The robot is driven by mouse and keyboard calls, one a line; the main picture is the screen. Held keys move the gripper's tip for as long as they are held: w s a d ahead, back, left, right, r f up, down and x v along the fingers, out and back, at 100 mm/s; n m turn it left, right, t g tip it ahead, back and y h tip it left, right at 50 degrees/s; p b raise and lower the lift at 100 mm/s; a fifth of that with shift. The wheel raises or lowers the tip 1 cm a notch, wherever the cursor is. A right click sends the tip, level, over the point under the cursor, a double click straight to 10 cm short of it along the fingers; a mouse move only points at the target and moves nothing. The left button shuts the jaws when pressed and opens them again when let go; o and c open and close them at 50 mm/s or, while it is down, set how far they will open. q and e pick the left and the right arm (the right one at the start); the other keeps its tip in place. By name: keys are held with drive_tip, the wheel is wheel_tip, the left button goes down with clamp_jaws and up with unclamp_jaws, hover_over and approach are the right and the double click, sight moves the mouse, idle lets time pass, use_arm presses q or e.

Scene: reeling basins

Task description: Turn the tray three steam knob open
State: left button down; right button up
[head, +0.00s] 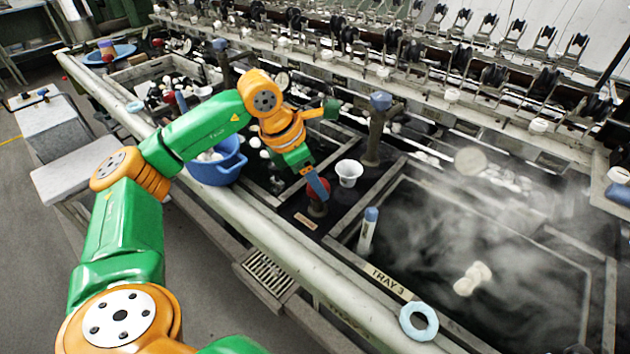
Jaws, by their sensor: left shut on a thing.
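A red steam knob (318,192) stands on the dark ledge to the left of the steaming basin. My left gripper (317,184) points down at it from above. Its blue-grey fingers are shut on the knob and hide part of its top. The tray 3 label (388,282) is on the front edge of the steaming basin (560,262), to the right of the knob. How far the knob is turned cannot be made out. My right gripper is not in view.
A white cup (348,173) and a post with a blue-grey top (380,101) stand close right of the knob. A blue bucket (217,163) is left. Steam blurs the right basin.

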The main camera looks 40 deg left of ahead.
use_arm(q)
drive_tip(key=n+y, duration=0.1)
drive_tip(key=n, duration=0.1)
drive_tip(key=n+b, duration=0.1)
drive_tip(key=n, duration=0.1)
drive_tip(key=shift+d+n+t+y, duration=0.1)
drive_tip(key=shift+n+t+y, duration=0.2)
drive_tip(key=shift+t+y, duration=0.1)
drive_tip(key=shift+d+n+y, duration=0.15)
drive_tip(key=shift+n+y, duration=0.65)
drive_tip(key=shift+n, duration=1.4)
drive_tip(key=shift+c, duration=1.2)
unclamp_jaws()
drive_tip(key=shift+s+r, duration=0.1)
